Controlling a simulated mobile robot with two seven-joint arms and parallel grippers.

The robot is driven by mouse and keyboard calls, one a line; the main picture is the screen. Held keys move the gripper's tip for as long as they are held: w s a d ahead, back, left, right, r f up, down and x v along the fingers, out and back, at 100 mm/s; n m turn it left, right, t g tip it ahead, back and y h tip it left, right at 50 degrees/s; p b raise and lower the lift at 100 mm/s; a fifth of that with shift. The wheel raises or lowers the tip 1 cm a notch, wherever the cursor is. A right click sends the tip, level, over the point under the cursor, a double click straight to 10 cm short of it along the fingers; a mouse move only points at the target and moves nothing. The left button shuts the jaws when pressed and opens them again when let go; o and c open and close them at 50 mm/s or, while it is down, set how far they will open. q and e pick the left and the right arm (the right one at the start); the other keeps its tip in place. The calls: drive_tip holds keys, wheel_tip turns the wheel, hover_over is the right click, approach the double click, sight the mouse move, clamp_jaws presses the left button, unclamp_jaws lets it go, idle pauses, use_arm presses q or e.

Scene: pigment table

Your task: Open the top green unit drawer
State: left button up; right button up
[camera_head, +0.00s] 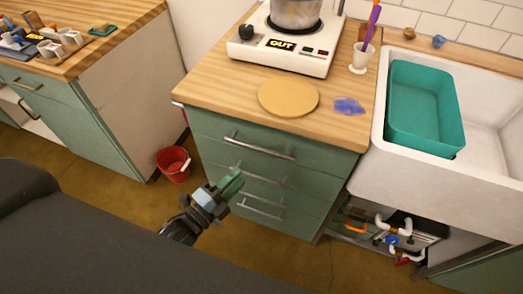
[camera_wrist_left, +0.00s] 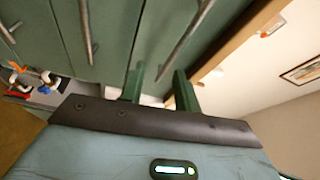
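The green drawer unit stands under the wooden counter in the head view, its several drawers shut, each with a metal bar handle. The top drawer (camera_head: 240,152) has its handle (camera_head: 259,147) just below the counter edge. My left gripper (camera_head: 232,183) is in front of the unit, left of and lower than that handle in the picture. In the left wrist view the left gripper (camera_wrist_left: 157,88) has its two green fingers apart with nothing held. The top drawer handle (camera_wrist_left: 188,40) shows beyond the fingers; I cannot tell the distance. My right gripper is not in view.
On the counter (camera_head: 210,90) are a hot plate (camera_head: 285,52), a round board (camera_head: 288,97) and a purple item (camera_head: 348,105). A red bucket (camera_head: 173,165) stands on the floor left of the unit. A sink (camera_head: 500,115) with a teal tub (camera_head: 425,110) is at right.

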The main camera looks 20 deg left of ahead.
sight(259, 148)
use_arm(q)
drive_tip(key=w+r+m, duration=0.1)
drive_tip(key=w+r+m+t+h, duration=0.1)
drive_tip(key=m, duration=0.1)
drive_tip(key=shift+w+d+h, duration=0.1)
drive_tip(key=shift+w+h, duration=0.2)
drive_tip(key=shift+w, duration=0.05)
drive_tip(key=shift+x, duration=3.85)
clamp_jaws()
